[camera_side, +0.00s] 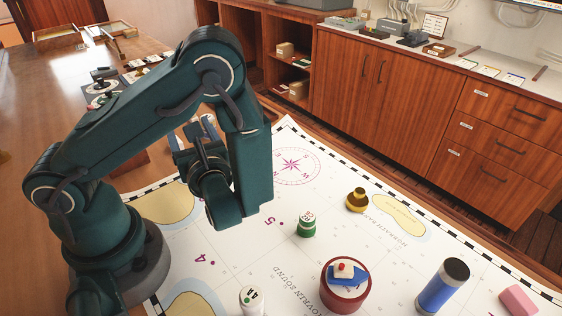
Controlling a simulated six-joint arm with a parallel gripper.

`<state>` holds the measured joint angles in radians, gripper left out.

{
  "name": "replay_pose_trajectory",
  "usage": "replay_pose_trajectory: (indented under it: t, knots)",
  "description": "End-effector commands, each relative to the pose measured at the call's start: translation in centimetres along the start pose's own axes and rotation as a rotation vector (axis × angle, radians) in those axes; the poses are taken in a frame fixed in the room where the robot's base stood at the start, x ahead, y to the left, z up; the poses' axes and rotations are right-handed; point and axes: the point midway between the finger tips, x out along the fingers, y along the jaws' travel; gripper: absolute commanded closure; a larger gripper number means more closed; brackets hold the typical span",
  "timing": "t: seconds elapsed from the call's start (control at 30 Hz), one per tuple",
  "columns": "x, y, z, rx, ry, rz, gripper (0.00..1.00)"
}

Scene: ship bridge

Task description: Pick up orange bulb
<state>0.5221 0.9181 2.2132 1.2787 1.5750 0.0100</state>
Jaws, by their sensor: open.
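No clearly orange bulb shows. A small amber-gold, knob-topped thing (357,200) stands on the white chart (400,275), beside a printed tan island; I cannot tell whether it is the bulb. My gripper (197,133) is up at the left of the chart, well apart from the amber thing and left of it. It is open, pointing away from the camera, and partly hidden by my own arm. I see nothing held between its fingers.
On the chart stand a green white-topped piece (306,225), a white piece (251,298), a red round box (345,288) with a toy boat (347,272), a blue black-capped cylinder (442,287) and a pink block (518,299). Wooden cabinets (400,100) rise behind.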

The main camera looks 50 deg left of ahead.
Motion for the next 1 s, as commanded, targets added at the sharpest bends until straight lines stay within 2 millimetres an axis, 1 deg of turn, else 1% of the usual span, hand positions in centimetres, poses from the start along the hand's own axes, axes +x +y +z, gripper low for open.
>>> replay_pose_trajectory:
  t: [0.03,0.2,0.3,0.4,0.57,0.8,1.0]
  knots:
    - [0.0,0.0,-1.5,0.010,-0.002,0.001,0.30]
    - [0.0,0.1,-5.3,0.005,0.000,0.001,0.30]
    - [0.0,0.0,-6.8,0.002,0.001,0.002,0.30]
    - [0.0,0.0,-7.8,0.000,0.001,0.002,0.30]
    - [0.6,0.1,-8.1,0.000,0.001,0.004,0.30]
    - [3.2,0.1,-8.1,0.001,0.001,0.008,0.30]
    - [4.7,0.1,-8.1,0.000,0.001,0.005,0.30]
